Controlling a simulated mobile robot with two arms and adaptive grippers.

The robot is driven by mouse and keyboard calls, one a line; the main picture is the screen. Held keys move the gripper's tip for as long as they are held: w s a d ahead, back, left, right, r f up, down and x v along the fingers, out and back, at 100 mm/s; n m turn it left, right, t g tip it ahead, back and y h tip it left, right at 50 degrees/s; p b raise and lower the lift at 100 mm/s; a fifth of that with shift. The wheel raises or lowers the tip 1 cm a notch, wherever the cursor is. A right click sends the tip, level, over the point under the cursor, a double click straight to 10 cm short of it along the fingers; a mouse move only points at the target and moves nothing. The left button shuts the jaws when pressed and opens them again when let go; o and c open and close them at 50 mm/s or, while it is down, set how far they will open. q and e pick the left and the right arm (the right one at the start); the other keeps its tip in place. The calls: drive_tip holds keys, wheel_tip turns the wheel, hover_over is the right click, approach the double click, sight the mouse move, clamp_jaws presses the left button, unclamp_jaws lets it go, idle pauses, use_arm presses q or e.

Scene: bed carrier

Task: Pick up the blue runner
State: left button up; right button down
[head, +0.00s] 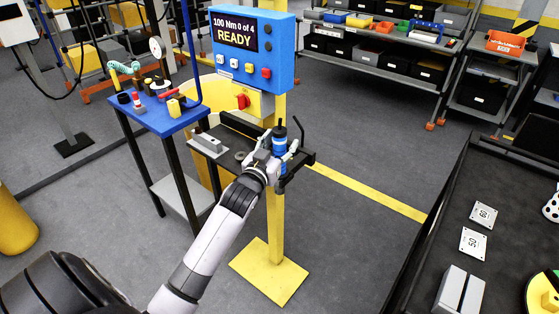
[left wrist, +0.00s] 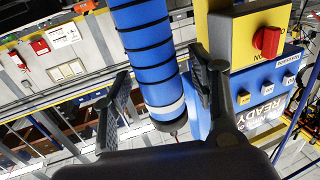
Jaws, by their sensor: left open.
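The blue runner (head: 280,143) is a blue cylinder with a dark top and dark bands. It stands upright in the dark holder shelf (head: 304,161) on the yellow post. It also shows large in the left wrist view (left wrist: 152,62), with black rings and a pale band near its end. My left gripper (head: 279,155) is at the runner, open, with one finger on each side of it. In the left wrist view the gripper (left wrist: 160,95) has the runner between its fingers. A gap shows on the left finger's side; contact on the right side cannot be told. My right gripper is out of view.
A blue control box (head: 254,50) reading "READY" is above the holder, with a red knob (head: 242,101) below it. A blue-topped table (head: 160,122) with small items is to the left. A dark table (head: 440,240) with plates is at right. Open floor lies between.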

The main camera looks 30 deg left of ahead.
use_arm(q)
clamp_jaws()
idle(0.5)
idle(0.3)
drive_tip(key=shift+r, duration=0.15)
